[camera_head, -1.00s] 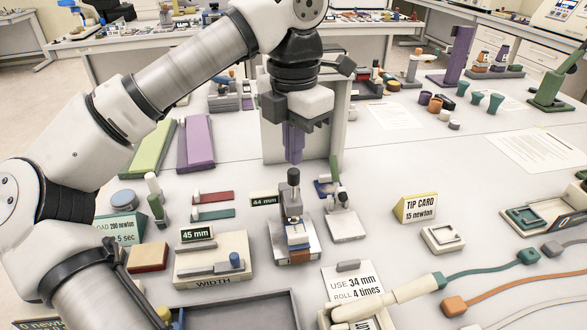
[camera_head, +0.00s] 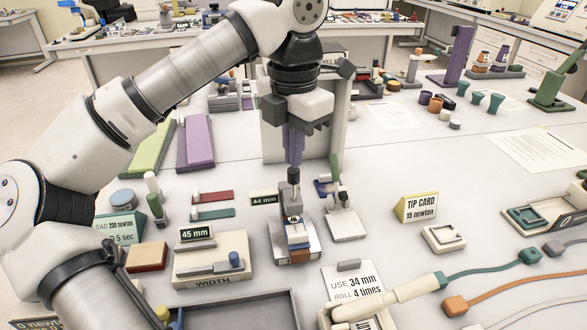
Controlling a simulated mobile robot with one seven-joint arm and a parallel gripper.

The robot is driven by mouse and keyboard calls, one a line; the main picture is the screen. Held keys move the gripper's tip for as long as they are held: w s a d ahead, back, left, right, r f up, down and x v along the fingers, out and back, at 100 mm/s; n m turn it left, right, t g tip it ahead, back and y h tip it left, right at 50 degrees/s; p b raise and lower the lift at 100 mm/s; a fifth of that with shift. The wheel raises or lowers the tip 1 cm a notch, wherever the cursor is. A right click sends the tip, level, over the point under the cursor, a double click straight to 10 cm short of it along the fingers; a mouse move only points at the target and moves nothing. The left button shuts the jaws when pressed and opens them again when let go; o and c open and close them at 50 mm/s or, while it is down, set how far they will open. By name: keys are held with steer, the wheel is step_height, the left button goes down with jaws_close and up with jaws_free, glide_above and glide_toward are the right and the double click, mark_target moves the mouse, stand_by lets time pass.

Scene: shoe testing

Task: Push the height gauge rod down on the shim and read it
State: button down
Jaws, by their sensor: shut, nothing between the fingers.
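The height gauge (camera_head: 291,215) stands upright on a silver base plate in the middle of the table. Its dark-capped rod (camera_head: 293,175) points up. A small sign beside it reads 44 mm (camera_head: 264,199). Low on the gauge I see a blue band and, at the front edge, a brown piece (camera_head: 301,256); I cannot tell which part is the shim. My gripper (camera_head: 294,163) points straight down with its purple fingers shut and empty. Its fingertips are directly above the rod cap, touching it or nearly so.
A width gauge (camera_head: 212,268) showing 45 mm stands to the left, with a grey tray (camera_head: 240,312) in front. A small grey stand (camera_head: 346,225) is close on the right. A card reading USE 34 mm, ROLL 4 times (camera_head: 352,284) stands at the front right.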

steer(key=shift+f+b, duration=0.75)
steer(key=shift+f, duration=0.3)
steer(key=shift+r, duration=0.1)
stand_by(1.3)
steer(key=shift+r+p, duration=1.95)
steer(key=shift+r, duration=0.5)
